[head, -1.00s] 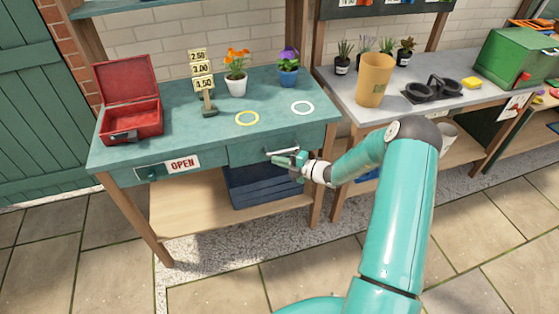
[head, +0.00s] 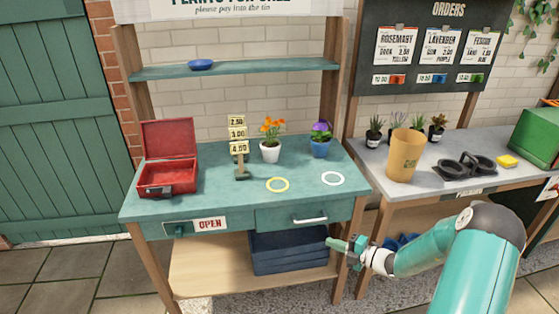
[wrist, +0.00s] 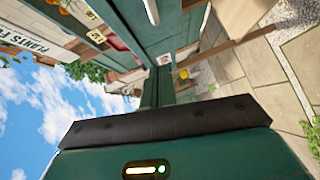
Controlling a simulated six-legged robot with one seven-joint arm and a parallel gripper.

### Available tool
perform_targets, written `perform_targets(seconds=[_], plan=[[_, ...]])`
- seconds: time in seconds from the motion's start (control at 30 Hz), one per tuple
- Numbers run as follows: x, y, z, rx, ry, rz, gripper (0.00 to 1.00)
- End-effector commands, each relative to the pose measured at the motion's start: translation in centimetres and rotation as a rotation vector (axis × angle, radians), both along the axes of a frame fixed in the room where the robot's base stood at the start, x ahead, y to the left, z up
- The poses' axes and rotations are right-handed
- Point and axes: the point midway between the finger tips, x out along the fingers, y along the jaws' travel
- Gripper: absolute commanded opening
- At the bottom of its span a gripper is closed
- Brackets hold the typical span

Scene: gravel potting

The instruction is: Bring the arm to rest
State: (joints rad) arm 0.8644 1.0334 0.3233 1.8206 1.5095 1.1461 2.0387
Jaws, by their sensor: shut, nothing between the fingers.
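My gripper (head: 338,244) is shut and empty in the head view. It is in front of the right front leg of the teal sales table (head: 215,205), below the drawer handle (head: 310,220) and apart from it. My arm reaches in from the lower right. The drawer under the tabletop is closed. In the wrist view the dark edge of my gripper (wrist: 165,124) fills the lower part, with the table side and the sky beyond, all turned sideways.
On the table stand an open red cash box (head: 168,178), price signs (head: 238,135), two potted flowers, a yellow ring (head: 277,184) and a white ring (head: 332,178). A blue crate (head: 290,255) sits on the lower shelf. A grey bench (head: 435,182) stands right.

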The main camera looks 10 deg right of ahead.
Motion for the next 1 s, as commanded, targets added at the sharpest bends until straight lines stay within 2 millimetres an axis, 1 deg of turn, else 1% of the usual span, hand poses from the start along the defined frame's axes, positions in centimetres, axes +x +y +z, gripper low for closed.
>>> perform_targets(seconds=[0.07, 0.17, 0.27, 0.3, 0.37, 0.5, 0.7, 0.8, 1.0], plan=[[-0.1, 0.3, 0.5, -0.024, -0.014, 0.017, 0.00], [-0.4, 1.6, 2.0, -0.114, -0.064, 0.089, 0.00], [-1.2, 3.7, 4.4, -0.272, -0.159, 0.215, 0.00], [-1.7, 4.6, 5.5, -0.346, -0.208, 0.276, 0.00], [-2.5, 6.0, 7.0, -0.455, -0.285, 0.373, 0.00], [-4.7, 8.8, 10.4, -0.696, -0.476, 0.596, 0.00], [-8.5, 11.9, 14.8, -1.000, -0.771, 0.922, 0.00], [-10.6, 13.0, 16.8, -1.134, -0.927, 1.086, 0.00], [-14.8, 14.5, 20.7, -1.371, -1.251, 1.421, 0.00]])
